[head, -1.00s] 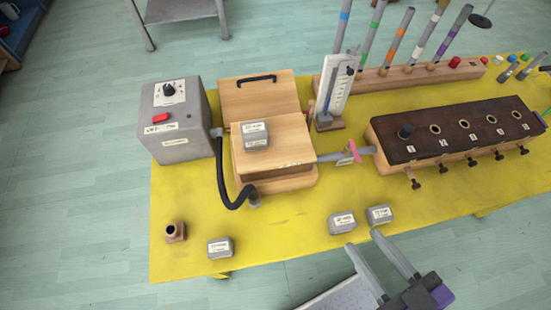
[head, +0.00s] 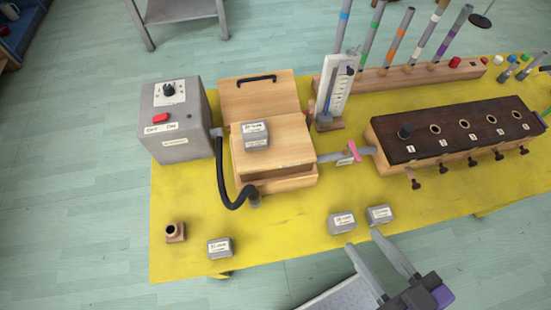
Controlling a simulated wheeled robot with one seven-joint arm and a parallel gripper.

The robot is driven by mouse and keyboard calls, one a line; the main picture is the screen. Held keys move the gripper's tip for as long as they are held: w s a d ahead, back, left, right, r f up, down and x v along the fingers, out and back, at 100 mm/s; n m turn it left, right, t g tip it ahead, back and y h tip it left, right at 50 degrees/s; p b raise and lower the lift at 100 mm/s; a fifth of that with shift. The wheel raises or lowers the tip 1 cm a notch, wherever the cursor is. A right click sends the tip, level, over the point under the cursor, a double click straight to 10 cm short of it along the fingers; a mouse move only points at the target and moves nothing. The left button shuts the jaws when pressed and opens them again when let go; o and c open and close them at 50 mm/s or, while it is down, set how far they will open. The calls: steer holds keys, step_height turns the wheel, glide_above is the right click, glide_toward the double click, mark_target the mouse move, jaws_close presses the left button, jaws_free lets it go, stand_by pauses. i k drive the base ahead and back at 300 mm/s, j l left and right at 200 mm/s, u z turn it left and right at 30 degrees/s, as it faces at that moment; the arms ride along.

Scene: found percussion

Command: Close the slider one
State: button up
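The dark-topped wooden box (head: 455,128) with a row of numbered holes lies at the right of the yellow table. Slider one (head: 415,183) is the small brown peg on its front side, below the label 1. It appears to stick out farther than the other pegs in the row. A dark plug stands in hole 1. My gripper (head: 362,242) is at the table's front edge, below and left of slider one. Its two grey fingers are apart with nothing between them, and it is clear of the slider.
Two grey weight blocks (head: 342,223) (head: 379,215) sit just beyond my fingertips. A pink-handled valve (head: 354,151) on a pipe joins the box to a wooden bellows (head: 273,155). A row of tall tubes (head: 397,37) stands behind.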

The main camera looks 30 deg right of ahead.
mark_target(416, 185)
steer(key=z, duration=1.3)
steer(key=k+u, duration=0.3)
steer(key=k, duration=0.3)
steer(key=k+j+z, duration=0.1)
steer(key=k+j, duration=0.05)
